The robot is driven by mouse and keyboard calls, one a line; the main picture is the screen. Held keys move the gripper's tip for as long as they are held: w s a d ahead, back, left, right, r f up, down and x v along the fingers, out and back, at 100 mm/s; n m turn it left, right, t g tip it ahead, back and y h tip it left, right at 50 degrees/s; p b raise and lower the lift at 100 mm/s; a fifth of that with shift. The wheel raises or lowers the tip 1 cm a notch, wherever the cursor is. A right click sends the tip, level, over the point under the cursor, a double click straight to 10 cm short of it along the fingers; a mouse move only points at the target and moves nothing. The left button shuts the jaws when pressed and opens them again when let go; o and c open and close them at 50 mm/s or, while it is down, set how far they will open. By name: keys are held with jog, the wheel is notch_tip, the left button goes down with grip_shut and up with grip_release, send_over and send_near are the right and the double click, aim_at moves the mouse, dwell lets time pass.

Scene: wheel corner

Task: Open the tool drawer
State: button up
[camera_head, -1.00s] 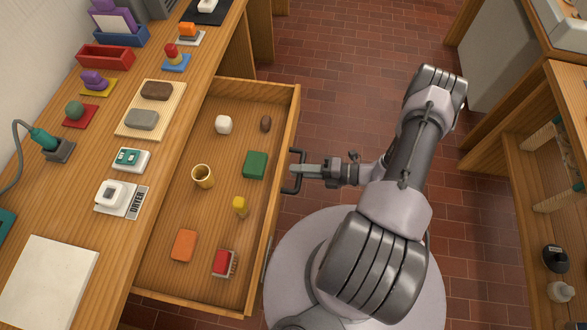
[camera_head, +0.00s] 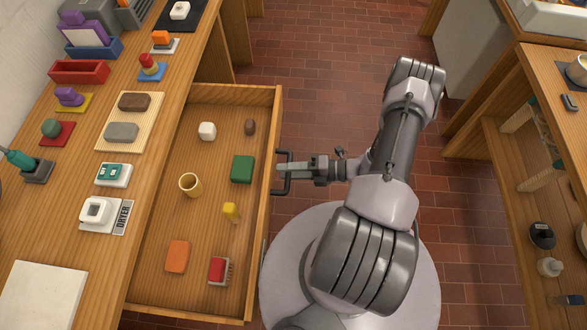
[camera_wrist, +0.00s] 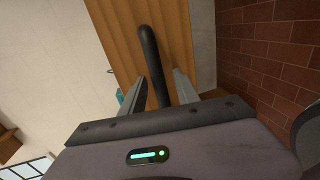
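The wooden tool drawer (camera_head: 262,215) is pulled well out from under the counter, and its inside is in plain view. Its dark bar handle (camera_head: 287,186) is on the front panel. My gripper (camera_head: 283,168) is at the handle. In the wrist view, the black handle (camera_wrist: 153,60) passes between the two fingers of my gripper (camera_wrist: 160,85). It lies close to the left finger, and a narrow gap shows on the right finger's side. The fingers stand apart around the bar.
The counter (camera_head: 60,215) is at left, a shelf unit (camera_head: 500,190) at right. Brick floor (camera_head: 320,70) lies between.

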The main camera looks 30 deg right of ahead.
jog(key=p+v, duration=0.3)
jog(key=v, duration=1.4)
jog(key=shift+d, duration=0.2)
jog(key=shift+s, duration=0.1)
